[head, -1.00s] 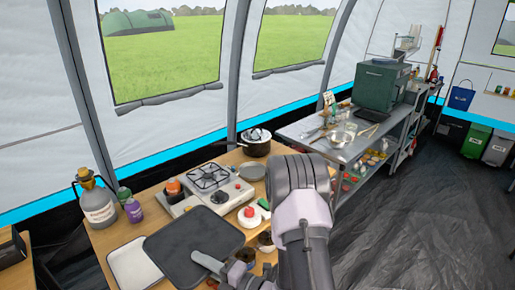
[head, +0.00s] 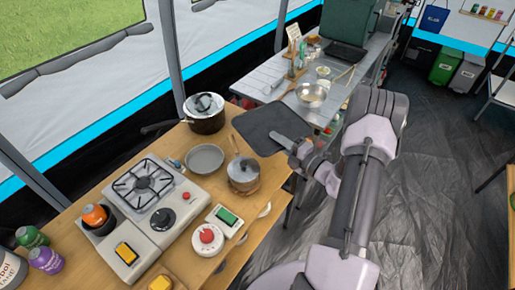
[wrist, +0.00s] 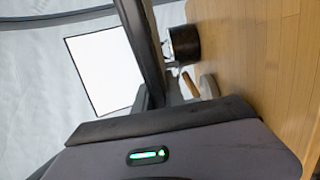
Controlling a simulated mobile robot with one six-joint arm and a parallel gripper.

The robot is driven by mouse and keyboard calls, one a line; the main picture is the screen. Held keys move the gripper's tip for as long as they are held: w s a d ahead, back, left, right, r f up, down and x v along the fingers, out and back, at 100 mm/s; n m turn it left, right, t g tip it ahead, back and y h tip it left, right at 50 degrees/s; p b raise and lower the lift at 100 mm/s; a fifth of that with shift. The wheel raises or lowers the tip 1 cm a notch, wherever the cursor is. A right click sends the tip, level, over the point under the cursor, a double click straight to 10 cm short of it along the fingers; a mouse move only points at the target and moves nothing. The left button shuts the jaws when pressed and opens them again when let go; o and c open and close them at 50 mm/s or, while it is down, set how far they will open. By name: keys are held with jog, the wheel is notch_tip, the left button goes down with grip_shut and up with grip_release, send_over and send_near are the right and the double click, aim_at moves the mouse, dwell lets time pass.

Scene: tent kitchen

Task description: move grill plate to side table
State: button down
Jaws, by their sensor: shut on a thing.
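The grill plate (head: 268,124) is a flat, dark grey rectangular plate with rounded corners. My gripper (head: 295,149) is shut on its handle end at the near right. In the head view the plate appears over the gap between the wooden table's right end and a grey metal table (head: 262,84), which may be the side table. I cannot tell how high it is held or whether it touches anything. In the wrist view a dark grey body with a green light fills the bottom, and the plate cannot be made out for certain.
The metal table carries a steel bowl (head: 311,95), utensils and a green box (head: 347,28). Dark floor lies open at right.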

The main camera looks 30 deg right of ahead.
jog(key=f+b, duration=0.1)
jog(key=f, duration=0.2)
jog(key=d+f+b, duration=0.1)
jog(key=f, duration=0.2)
jog(key=shift+s+d+f+b, duration=0.1)
jog(key=shift+s+d+b, duration=0.1)
jog(key=shift+b, duration=0.15)
jog(key=shift+f+b, duration=0.7)
jog(key=shift+f, duration=1.15)
jog(key=shift+f, duration=0.15)
jog(key=c, duration=1.4)
grip_release()
